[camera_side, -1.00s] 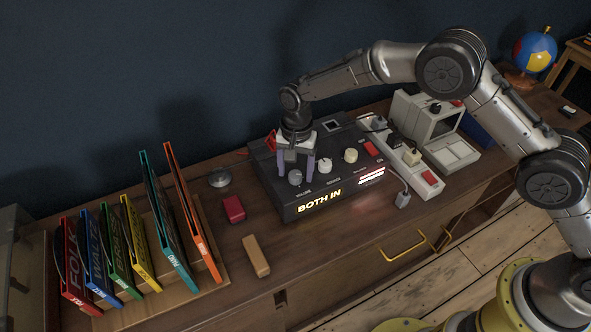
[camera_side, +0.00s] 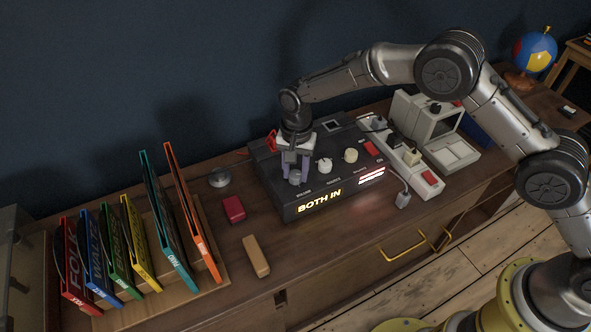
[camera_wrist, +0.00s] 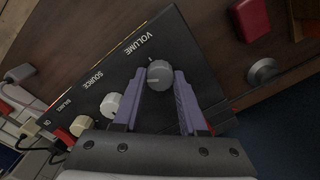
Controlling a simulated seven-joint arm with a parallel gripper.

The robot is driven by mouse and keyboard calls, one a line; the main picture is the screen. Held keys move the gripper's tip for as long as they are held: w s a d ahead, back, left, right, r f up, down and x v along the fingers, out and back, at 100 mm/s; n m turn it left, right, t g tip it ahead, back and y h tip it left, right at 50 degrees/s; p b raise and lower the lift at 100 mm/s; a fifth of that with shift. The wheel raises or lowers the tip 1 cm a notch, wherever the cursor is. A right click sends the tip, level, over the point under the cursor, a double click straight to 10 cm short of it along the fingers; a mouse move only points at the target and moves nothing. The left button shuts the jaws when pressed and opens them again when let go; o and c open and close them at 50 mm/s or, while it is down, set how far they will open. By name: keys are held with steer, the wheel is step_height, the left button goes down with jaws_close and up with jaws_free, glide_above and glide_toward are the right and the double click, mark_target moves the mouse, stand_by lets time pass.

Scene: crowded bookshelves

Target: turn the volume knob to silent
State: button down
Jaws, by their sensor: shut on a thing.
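The grey volume knob (camera_side: 295,177) is the leftmost knob on the black box (camera_side: 268,183), whose front lights up with "BOTH IN". In the wrist view the knob (camera_wrist: 159,74) sits beside the word VOLUME, with a pale mark on its left side. My gripper (camera_side: 296,172) points down with its purple fingers on either side of the knob, shut on it. In the wrist view the fingertips (camera_wrist: 161,76) flank the knob. The pale source knob (camera_side: 325,165) and cream balance knob (camera_side: 351,155) stand to its right.
A red block (camera_side: 234,208), a tan block (camera_side: 257,256) and a round metal piece (camera_side: 219,178) lie left of the box. A rack of upright coloured sleeves (camera_side: 180,240) stands further left. A power strip (camera_side: 405,160) with plugs lies to the right.

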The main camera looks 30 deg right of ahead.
steer(key=shift+n, duration=0.3)
steer(key=n, duration=0.5)
steer(key=shift+r, duration=0.1)
steer(key=n, duration=0.6)
steer(key=shift+n, duration=0.4)
steer(key=n, duration=1.1)
steer(key=shift+w+n, duration=0.1)
steer(key=shift+n, duration=0.3)
steer(key=shift+c, duration=2.2)
jaws_free()
